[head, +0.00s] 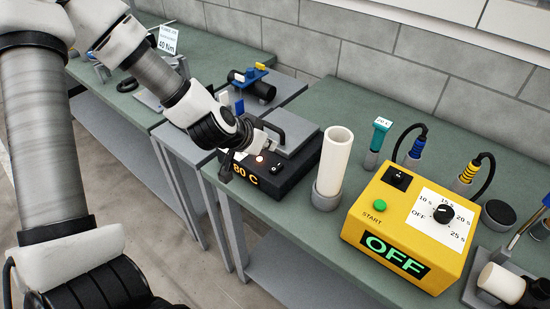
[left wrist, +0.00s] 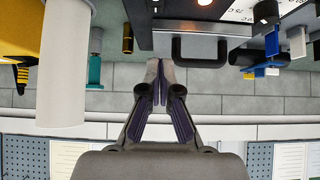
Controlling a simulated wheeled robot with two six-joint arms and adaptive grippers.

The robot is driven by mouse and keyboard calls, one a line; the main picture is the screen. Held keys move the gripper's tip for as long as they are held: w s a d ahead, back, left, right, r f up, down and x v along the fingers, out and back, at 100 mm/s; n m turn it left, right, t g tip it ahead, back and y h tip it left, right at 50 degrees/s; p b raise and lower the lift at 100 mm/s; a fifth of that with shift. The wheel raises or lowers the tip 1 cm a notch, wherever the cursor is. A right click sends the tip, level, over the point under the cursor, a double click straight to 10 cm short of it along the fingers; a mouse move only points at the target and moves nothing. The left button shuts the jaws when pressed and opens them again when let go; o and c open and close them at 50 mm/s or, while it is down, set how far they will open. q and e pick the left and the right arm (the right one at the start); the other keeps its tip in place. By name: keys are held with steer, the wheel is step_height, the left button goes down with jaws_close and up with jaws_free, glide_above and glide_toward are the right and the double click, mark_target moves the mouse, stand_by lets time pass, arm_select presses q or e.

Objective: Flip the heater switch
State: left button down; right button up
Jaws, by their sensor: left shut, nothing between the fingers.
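The heater (head: 299,173) is a dark box with a grey top block, a black handle and an orange "80 C" display on its front. Its small black switch (head: 277,169) sits on the front part, beside a glowing lamp (head: 260,159). My left gripper (head: 268,143) is shut and empty, above the heater near the handle; I cannot tell whether it touches it. The switch is not clearly seen there. My right gripper is not in view.
A white tube (head: 335,160) stands in a grey holder right of the heater. A yellow box (head: 402,245) reading "OFF", with a dial and green button, is farther right. A teal-handled tool (head: 377,140) stands behind. A blue-and-black device (head: 255,85) sits behind my left arm.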

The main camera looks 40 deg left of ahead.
mark_target(276, 165)
arm_select(q)
steer(key=b+x, duration=0.1)
steer(key=x, duration=0.3)
steer(key=shift+w+f, duration=0.1)
steer(key=shift+f, duration=0.2)
step_height(276, 165, down, 2)
steer(key=shift+f, duration=0.7)
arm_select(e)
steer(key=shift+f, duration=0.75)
